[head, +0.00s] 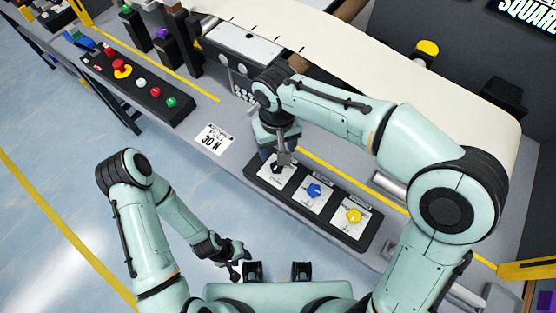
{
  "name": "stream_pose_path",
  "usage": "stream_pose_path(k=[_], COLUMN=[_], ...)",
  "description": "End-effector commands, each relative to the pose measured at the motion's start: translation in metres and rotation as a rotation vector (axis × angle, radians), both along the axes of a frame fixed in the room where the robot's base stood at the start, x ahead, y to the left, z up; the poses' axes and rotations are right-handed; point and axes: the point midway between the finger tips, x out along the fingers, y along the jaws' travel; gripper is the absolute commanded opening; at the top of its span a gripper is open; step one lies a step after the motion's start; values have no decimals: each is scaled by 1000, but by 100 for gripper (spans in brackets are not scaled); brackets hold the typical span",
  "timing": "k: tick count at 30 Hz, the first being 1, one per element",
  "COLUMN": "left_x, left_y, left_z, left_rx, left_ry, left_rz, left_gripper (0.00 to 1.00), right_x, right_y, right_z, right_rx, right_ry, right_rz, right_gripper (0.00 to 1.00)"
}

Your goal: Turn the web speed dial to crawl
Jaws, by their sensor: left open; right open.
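A black panel (334,221) on the bench front holds three dials on white plates: a dark one (277,169) at its left end, a blue one (314,190) in the middle and a yellow one (353,215) at the right. Their labels are too small to read, so I cannot tell which is the web speed dial. My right gripper (283,158) is open and points down at the dark dial, partly hiding it. I cannot tell whether it touches the dial. My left gripper (235,263) is open and empty, low in front of my body, away from the panel.
A control box (137,89) with a red emergency button (122,68) and other buttons is left of the panel. A white card (213,138) reading "30 N" lies between them. A pale web (400,85) runs behind my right arm. The floor at left is clear.

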Motion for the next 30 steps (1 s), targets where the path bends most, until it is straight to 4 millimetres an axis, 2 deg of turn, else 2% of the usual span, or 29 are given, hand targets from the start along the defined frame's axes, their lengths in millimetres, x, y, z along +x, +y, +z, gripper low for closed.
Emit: stream_pose_path(k=[1,6,12,18,26,28,30], left_x=[-2,-4,-5,-6,-6,-6,-6], left_y=[0,0,0,0,0,0,0], left_z=[-3,-8,-11,-12,-12,-12,-12], left_rx=[0,0,0,0,0,0,0], left_ry=[2,4,5,5,5,5,5], left_rz=[0,0,-1,-1,-1,-1,-1], left_gripper=[43,43,43,43,43,43,43], right_x=[-1,-1,0,0,0,0,0], right_y=[-1,-1,-1,0,0,0,0], right_z=[-15,-51,-81,-94,-95,-95,-95], right_rx=[-2,-2,-1,1,1,1,1], right_ry=[6,5,3,1,0,0,0], right_rz=[-1,-1,0,-1,-1,-1,-1], right_gripper=[64,64,64,64,64,47,25])
